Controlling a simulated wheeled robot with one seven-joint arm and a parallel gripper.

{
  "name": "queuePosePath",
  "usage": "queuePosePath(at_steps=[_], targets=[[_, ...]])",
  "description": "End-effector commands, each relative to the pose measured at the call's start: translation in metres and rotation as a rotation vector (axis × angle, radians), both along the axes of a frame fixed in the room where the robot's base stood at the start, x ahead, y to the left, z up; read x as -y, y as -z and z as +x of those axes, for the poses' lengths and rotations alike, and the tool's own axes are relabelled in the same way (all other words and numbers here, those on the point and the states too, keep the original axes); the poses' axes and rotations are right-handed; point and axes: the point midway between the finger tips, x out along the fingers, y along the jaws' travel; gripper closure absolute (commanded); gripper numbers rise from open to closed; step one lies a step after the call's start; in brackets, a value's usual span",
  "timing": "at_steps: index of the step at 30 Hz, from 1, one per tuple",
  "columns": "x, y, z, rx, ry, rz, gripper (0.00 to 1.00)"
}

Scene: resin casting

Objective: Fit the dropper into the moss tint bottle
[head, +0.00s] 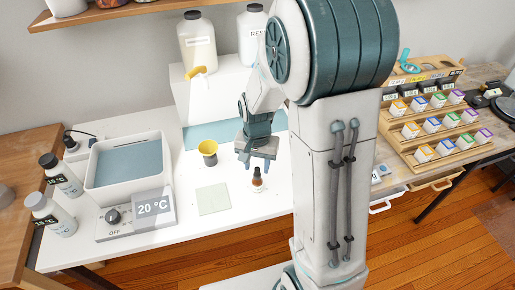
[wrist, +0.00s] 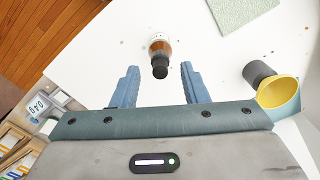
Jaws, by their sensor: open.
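A small amber bottle (head: 257,184) with a pale label and a black top (wrist: 160,72) stands on the white table; its tint name is not readable. The black top looks like a dropper bulb on the bottle's mouth; I cannot tell how it is seated. My gripper (head: 257,164) is above the bottle, pointing down. In the wrist view my gripper (wrist: 160,70) is open, with its blue fingers apart on either side of the black top. The amber bottle (wrist: 159,48) shows just beyond the fingertips. No contact is visible.
A yellow cup on a dark base (head: 208,149) stands left of the bottle, close to my gripper's side in the wrist view (wrist: 279,91). A pale green mat (head: 213,199) lies nearby. A white basin (head: 88,172) and a heater dial box (head: 125,222) stand farther left.

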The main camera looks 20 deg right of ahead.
Motion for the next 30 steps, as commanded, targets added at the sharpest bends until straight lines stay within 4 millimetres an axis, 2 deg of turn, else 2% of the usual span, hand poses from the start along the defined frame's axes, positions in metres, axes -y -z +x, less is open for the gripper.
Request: queuePosePath(at_steps=[12,15,21,27,30], targets=[[0.0,-0.09,0.002,0.008,-0.001,0.0,0.6],[0.0,-0.107,0.001,0.006,0.0,0.0,0.6],[0.0,-0.126,0.001,0.003,0.0,-0.001,0.6],[0.0,-0.13,-0.001,0.004,-0.004,0.0,0.6],[0.0,-0.134,-0.01,0.021,-0.031,0.002,0.6]])
